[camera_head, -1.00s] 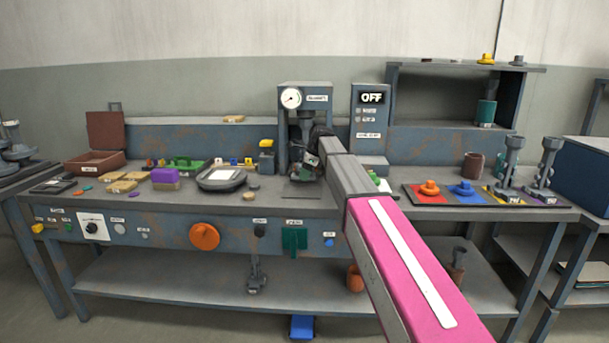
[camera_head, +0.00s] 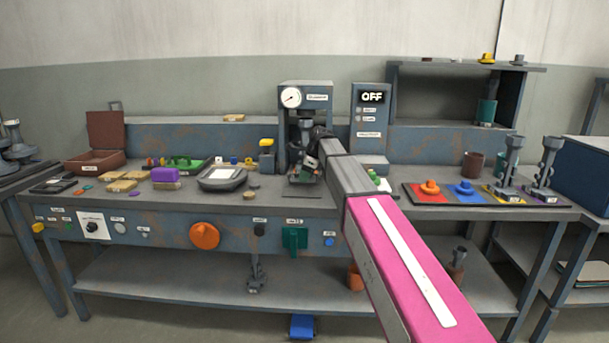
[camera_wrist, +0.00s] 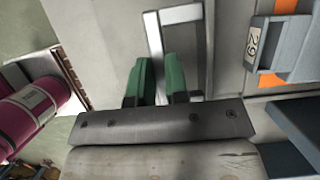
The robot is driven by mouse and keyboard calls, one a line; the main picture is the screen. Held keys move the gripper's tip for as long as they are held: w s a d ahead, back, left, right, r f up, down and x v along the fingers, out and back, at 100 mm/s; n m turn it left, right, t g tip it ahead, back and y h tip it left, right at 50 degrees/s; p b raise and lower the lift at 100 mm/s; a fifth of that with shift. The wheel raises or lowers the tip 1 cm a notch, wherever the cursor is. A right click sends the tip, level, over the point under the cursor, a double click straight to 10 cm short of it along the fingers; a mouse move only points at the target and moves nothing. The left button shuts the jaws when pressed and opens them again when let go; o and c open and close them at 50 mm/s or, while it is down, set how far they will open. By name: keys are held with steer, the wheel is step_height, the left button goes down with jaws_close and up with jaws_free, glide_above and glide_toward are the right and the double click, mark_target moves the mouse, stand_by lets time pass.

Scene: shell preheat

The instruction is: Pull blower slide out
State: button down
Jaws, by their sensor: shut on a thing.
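In the wrist view, the two green fingers of my gripper (camera_wrist: 159,60) stand on either side of a light metal bar. The bar is part of an angular pale handle (camera_wrist: 182,14), and my gripper is shut on it. I cannot tell from this close view how far the blower slide is out. In the head view, my arm reaches to the press-like stand with a round gauge (camera_head: 291,97). My gripper there is small and mostly hidden among dark parts, so its fingers are not clear.
Red, blue and yellow mats with parts (camera_head: 421,198) lie at the right.

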steer(key=s, duration=1.6)
steer(key=shift+a, duration=0.25)
steer(key=c, duration=1.1)
jaws_free()
steer(key=v, duration=1.1)
steer(key=shift+a, duration=0.1)
